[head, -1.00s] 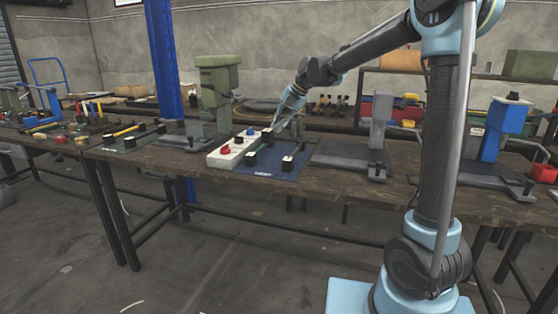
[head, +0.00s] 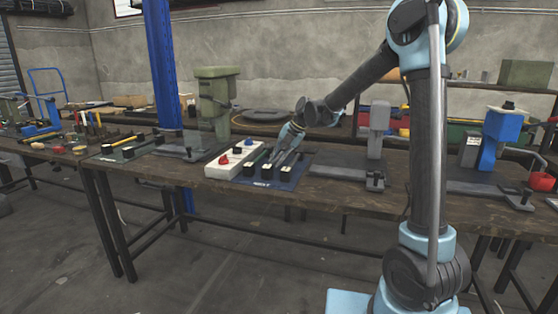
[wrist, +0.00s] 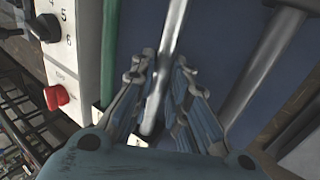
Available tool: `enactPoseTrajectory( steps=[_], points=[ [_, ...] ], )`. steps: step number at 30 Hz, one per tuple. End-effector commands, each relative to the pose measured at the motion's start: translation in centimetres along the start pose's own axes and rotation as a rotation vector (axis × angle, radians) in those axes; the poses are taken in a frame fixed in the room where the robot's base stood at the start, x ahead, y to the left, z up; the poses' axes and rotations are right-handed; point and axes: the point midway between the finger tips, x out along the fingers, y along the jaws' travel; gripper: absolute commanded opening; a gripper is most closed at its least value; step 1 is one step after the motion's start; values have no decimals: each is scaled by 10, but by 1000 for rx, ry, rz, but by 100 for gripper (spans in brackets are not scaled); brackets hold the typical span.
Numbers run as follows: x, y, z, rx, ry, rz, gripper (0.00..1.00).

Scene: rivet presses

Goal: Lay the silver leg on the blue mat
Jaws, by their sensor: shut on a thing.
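The silver leg (wrist: 174,28) is a slim bright bar, held lengthwise between the fingers of my gripper (wrist: 160,78) in the wrist view. My gripper is shut on it, low over the blue mat (wrist: 215,45). In the head view my gripper (head: 287,152) is above the blue mat (head: 298,181), which lies on the workbench. I cannot tell whether the leg touches the mat. My fingers hide part of the leg.
A white control box (head: 224,168) with red and dark knobs stands just left of the mat. A green press (head: 215,100) stands behind it. A grey press (head: 377,145) stands to the right, with a blue press (head: 500,135) beyond. Bare bench (head: 330,192) lies in front.

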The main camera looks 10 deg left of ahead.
Motion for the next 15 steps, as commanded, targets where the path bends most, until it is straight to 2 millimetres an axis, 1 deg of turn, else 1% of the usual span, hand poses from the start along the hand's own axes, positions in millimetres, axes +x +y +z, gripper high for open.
enactPoseTrajectory(
  steps=[5,6,8,9,15],
  points=[
    [0,0,0,0,0,0,0],
    [0,0,0,0,0,0,17],
    [0,0,0,0,0,0,31],
    [0,0,0,0,0,0,35],
    [0,0,0,0,0,0,35]
  ],
)
